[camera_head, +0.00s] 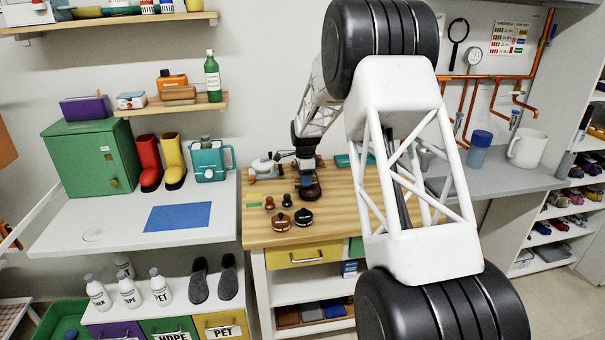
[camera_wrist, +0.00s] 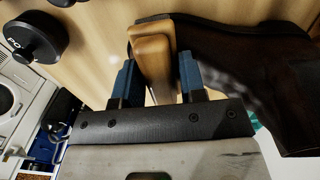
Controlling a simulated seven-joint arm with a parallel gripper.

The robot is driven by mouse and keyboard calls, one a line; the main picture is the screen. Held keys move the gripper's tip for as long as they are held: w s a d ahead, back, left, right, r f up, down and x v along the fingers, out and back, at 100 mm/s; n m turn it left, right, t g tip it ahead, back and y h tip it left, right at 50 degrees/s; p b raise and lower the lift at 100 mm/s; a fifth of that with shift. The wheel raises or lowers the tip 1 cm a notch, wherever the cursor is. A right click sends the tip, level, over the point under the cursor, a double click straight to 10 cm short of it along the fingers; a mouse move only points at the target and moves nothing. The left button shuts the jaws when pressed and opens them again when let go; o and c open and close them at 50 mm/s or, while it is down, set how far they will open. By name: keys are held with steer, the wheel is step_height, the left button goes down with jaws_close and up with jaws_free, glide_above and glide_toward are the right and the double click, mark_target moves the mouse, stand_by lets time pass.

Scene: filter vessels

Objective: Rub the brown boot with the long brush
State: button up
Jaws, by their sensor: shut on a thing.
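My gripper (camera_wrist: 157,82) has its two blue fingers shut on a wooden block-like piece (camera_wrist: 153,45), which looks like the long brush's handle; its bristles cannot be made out. The brown boot (camera_wrist: 255,50) is dark and lies close on the right of the held piece in the wrist view. I cannot tell whether brush and boot touch. In the head view my gripper (camera_head: 306,178) is low over the wooden bench top, and the dark boot (camera_head: 311,192) shows just below it, partly hidden.
Several small round brown and black pieces stand on the wooden bench (camera_head: 258,236) in front of the boot, including a black one (camera_head: 303,216). A grey-white device (camera_head: 265,169) is at the back left. Red and yellow boots (camera_head: 174,163) stand on the white table left. The bench's front is clear.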

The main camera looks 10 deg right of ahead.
mark_target(314, 176)
steer(key=shift+s+d, duration=0.1)
steer(key=shift+d, duration=1.1)
steer(key=shift+d+f, duration=0.2)
steer(key=shift+d, duration=0.15)
steer(key=shift+d+r, duration=0.2)
steer(key=shift+d, duration=0.25)
steer(key=shift+s+d+f, duration=0.15)
steer(key=shift+d, duration=0.4)
steer(key=shift+a, duration=0.95)
steer(key=shift+a+f, duration=0.1)
steer(key=shift+a, duration=0.1)
steer(key=shift+w+a+r, duration=0.2)
steer(key=shift+a, duration=0.35)
steer(key=shift+a+f, duration=0.1)
steer(key=shift+a, duration=0.3)
steer(key=shift+w+a, duration=0.1)
steer(key=shift+a, duration=0.9)
steer(key=shift+d+r, duration=0.1)
steer(key=shift+r, duration=4.05)
